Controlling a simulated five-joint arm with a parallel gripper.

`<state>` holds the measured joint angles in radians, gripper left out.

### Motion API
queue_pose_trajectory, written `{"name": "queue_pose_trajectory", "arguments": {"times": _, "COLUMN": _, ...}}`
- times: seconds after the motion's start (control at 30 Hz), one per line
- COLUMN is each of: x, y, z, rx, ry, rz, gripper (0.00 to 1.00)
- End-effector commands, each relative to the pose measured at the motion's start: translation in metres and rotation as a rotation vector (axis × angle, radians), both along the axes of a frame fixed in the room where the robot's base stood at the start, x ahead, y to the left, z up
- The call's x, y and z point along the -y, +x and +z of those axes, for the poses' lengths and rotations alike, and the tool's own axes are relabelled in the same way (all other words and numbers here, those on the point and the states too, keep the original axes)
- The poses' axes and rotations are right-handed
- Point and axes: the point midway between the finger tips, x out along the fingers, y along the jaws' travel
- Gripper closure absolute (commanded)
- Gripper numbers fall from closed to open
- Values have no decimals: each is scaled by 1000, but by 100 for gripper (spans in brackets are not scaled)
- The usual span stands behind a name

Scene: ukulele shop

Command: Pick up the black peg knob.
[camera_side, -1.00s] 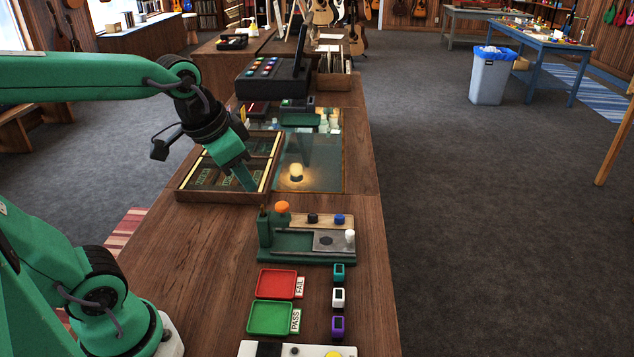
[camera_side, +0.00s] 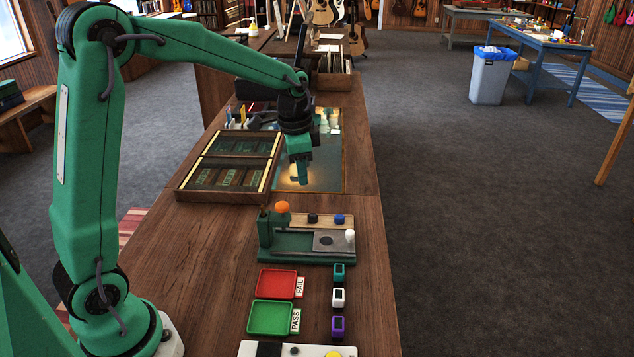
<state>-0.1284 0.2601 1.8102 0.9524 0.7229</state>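The black peg knob (camera_side: 312,218) stands on a light wooden strip (camera_side: 326,219) at the back of a green fixture (camera_side: 285,245). A white knob (camera_side: 350,236) stands in front at the fixture's right end. My gripper (camera_side: 303,182) points down over the glass counter panel, behind the fixture and above the black knob's level. It is apart from the knob. I see no object at its fingertips, but the gap between the fingers cannot be made out.
An orange-topped lever (camera_side: 282,207) rises at the fixture's left. A wooden case (camera_side: 228,193) lies left of my gripper. A red tray (camera_side: 278,284), a green tray (camera_side: 270,318) and small tuners (camera_side: 338,298) lie in front. The wood counter left of the fixture is clear.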

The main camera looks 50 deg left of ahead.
Motion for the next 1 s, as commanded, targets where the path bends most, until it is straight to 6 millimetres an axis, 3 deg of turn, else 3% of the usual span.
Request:
{"name": "queue_pose_trajectory", "arguments": {"times": 0.2, "x": -15, "y": 30, "z": -43, "rx": -65, "ry": 1, "rz": -94, "gripper": 75}}
{"name": "queue_pose_trajectory", "arguments": {"times": 0.4, "x": -25, "y": 47, "z": -74, "rx": -105, "ry": -2, "rz": -162, "gripper": 75}}
{"name": "queue_pose_trajectory", "arguments": {"times": 1.0, "x": -28, "y": 53, "z": -103, "rx": -122, "ry": -5, "rz": -191, "gripper": 75}}
